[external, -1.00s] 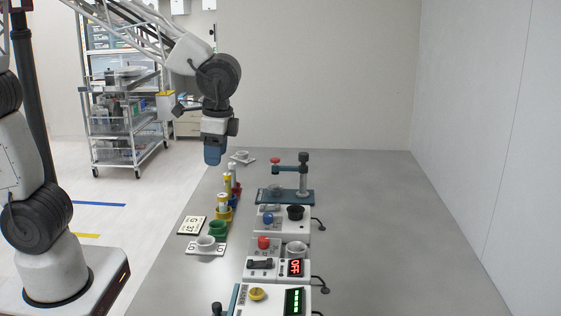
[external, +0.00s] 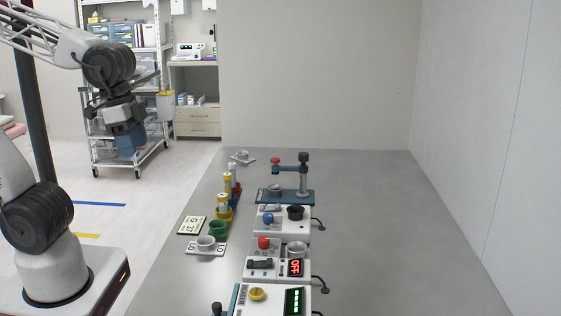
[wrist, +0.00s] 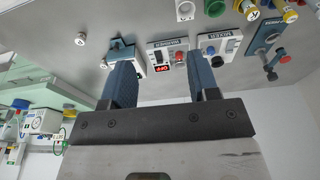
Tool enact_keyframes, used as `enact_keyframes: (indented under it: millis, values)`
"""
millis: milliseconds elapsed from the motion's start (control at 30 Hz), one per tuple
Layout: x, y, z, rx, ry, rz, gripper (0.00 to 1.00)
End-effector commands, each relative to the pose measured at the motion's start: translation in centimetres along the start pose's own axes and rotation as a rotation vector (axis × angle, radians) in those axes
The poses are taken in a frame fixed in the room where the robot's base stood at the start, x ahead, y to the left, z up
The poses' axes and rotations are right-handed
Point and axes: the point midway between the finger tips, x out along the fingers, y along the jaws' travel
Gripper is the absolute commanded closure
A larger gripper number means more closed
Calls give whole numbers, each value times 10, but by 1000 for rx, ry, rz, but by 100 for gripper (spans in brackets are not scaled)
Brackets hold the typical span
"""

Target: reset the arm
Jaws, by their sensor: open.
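My gripper (external: 131,143) is raised at the left of the external view, over the floor in front of the wire shelf cart and off the table. Its blue fingers point down. In the wrist view my gripper (wrist: 160,88) has its two blue fingers wide apart with nothing between them. The table (external: 380,240) and its devices lie beyond the fingers in the wrist view, far from them. My gripper touches nothing.
The table's right side is clear. A wheeled cart (external: 103,150) stands behind my gripper.

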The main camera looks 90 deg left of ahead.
Motion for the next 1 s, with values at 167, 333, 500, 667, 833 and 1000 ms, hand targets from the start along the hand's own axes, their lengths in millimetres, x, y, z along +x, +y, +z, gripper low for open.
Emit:
enact_keyframes:
  millis: [167, 333, 500, 667, 833, 1000]
  values:
    - [-3, 4, 19, 2, 34, 5, 45]
    - [-2, 6, 25, 2, 43, 7, 45]
    - [-2, 6, 25, 2, 43, 7, 45]
    - [-2, 6, 25, 2, 43, 7, 45]
    - [-2, 6, 24, 2, 43, 7, 45]
    - [-2, 6, 24, 2, 43, 7, 45]
